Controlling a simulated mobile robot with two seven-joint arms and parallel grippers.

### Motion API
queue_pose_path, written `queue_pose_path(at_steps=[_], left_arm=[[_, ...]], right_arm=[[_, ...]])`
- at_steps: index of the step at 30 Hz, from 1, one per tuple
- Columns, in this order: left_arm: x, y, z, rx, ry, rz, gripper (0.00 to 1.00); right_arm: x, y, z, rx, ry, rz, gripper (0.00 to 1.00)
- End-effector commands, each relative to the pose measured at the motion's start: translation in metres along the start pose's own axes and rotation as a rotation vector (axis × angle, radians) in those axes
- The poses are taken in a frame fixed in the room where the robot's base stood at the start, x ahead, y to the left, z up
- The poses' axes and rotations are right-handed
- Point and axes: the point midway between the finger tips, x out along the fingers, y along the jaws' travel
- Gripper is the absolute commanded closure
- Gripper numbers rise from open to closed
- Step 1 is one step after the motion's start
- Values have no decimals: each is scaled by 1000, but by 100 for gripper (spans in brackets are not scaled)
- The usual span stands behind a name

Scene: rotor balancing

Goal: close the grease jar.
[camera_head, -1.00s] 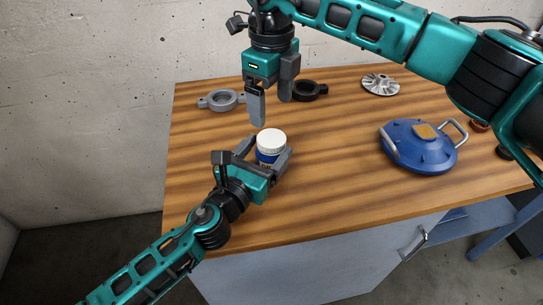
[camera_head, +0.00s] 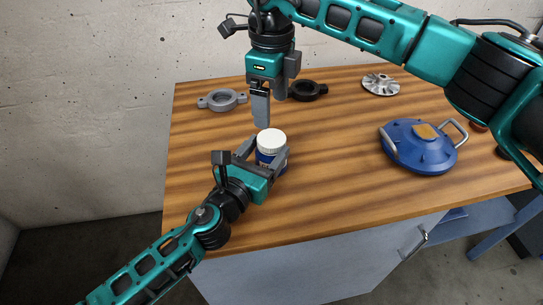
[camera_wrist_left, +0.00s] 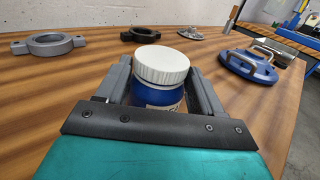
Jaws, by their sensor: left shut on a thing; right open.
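The grease jar (camera_head: 268,161) is blue with a pale label and stands upright near the table's front left. Its white ribbed lid (camera_head: 271,140) rests on top; I cannot tell how tightly it is screwed. In the left wrist view the lid (camera_wrist_left: 161,65) hides the rim of the jar (camera_wrist_left: 157,97). My left gripper (camera_head: 265,150) is shut around the jar's body, one finger on each side, below the lid. My right gripper (camera_head: 271,112) is open and empty, pointing down just above and behind the lid, apart from it.
A grey ring bracket (camera_head: 222,100) and a black ring part (camera_head: 307,90) lie at the back of the wooden table (camera_head: 330,190). A finned metal rotor (camera_head: 380,84) lies farther right. A blue cover with handles (camera_head: 418,150) sits at the right. The table between jar and cover is clear.

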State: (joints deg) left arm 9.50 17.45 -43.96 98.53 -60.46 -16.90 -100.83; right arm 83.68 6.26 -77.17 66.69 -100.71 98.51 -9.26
Motion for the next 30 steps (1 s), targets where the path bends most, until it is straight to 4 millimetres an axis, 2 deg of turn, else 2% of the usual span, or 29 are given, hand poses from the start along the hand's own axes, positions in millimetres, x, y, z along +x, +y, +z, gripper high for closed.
queue_pose_path(at_steps=[6,19,23,30], left_arm=[[0,0,0,0,1,0,100],[0,0,-1,0,1,0,100],[0,0,-1,0,1,0,100],[0,0,-1,1,1,0,100]], right_arm=[[0,0,0,-169,0,1,16],[4,0,0,-186,1,2,16],[19,1,0,-185,3,3,16],[56,1,0,-185,1,3,16]])
